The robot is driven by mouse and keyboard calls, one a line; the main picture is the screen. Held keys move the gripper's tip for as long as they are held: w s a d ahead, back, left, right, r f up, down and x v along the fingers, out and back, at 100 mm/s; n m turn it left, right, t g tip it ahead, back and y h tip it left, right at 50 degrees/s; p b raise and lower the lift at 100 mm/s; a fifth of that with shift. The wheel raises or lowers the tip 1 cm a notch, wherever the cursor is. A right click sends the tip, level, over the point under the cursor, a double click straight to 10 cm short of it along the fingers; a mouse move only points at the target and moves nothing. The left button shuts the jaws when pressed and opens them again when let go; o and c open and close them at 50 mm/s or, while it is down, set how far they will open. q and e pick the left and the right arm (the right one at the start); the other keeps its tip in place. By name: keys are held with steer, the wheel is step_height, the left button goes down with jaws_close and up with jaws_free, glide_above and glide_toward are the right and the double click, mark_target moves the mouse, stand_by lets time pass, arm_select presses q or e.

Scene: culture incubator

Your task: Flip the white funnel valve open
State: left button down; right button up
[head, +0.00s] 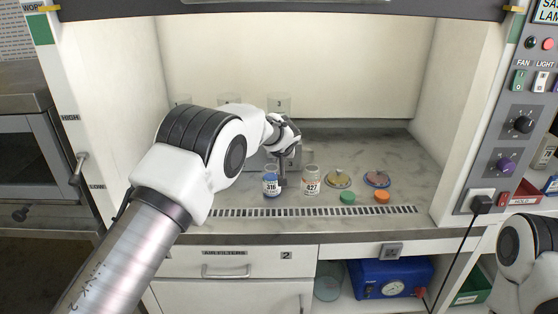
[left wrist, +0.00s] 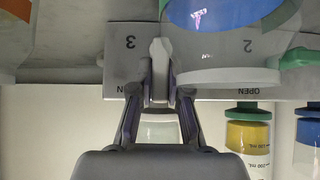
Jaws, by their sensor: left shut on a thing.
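My left gripper (head: 285,155) reaches into the hood at the grey block (head: 291,163) marked 3. In the left wrist view my left gripper (left wrist: 160,88) is shut on a narrow white piece, the white valve handle (left wrist: 160,55), in front of the block face (left wrist: 122,66). A label behind the fingers is partly hidden, so the valve's position is hard to read. A green valve handle (left wrist: 298,57) and yellow (left wrist: 247,135) and blue containers show on the right of the wrist view. My right gripper is out of view.
Bottles 316 (head: 271,186) and 027 (head: 311,181) stand close below my left gripper. Two round dishes (head: 338,178) (head: 376,179), a green cap (head: 347,197) and an orange cap (head: 382,197) lie to the right. The hood's back right floor is clear.

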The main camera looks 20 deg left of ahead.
arm_select(q)
steer(key=c, duration=1.1)
jaws_free()
steer(key=v, duration=1.1)
steer(key=shift+s+d+r, duration=0.15)
steer(key=shift+s+r, duration=0.1)
steer(key=shift+s, duration=0.05)
